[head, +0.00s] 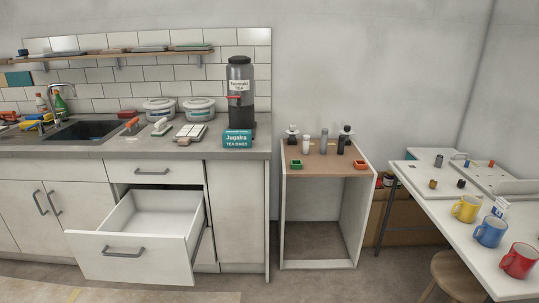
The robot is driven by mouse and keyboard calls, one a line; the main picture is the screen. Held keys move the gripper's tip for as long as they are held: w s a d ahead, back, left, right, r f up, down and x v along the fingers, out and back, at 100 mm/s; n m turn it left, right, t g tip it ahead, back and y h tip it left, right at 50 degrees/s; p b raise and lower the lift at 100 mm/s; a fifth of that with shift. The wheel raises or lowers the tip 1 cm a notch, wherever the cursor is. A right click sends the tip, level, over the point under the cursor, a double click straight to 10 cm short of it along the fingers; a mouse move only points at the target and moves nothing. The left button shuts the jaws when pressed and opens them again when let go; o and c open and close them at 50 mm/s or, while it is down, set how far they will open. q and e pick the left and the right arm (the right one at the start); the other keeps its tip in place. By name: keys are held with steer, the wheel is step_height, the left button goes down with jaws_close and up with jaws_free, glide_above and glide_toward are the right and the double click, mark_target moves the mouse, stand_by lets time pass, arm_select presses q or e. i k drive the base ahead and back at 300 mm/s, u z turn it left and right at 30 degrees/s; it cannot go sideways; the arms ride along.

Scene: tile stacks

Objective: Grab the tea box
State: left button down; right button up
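The tea box (237,139) is teal with white lettering that reads "Jugalra TEA BAGS". It stands upright near the front edge of the grey counter (80,151), toward its right end. It is just in front of a dark tea dispenser (240,92) labelled as tea. Neither of my grippers shows in the head view, and nothing is holding the box.
An empty white drawer (128,244) stands open below the counter. White tubs (200,108), a tile tray (191,133) and a sink (88,130) are left of the box. A small wooden-topped cabinet (325,165) and a white table with mugs (467,208) stand right.

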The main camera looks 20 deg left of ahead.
mark_target(231, 139)
steer(key=z, duration=0.25)
steer(key=i, duration=1.9)
steer(key=u, duration=0.65)
steer(key=i, duration=1.4)
steer(key=u, duration=1.95)
steer(key=i, duration=0.45)
steer(key=u, duration=0.25)
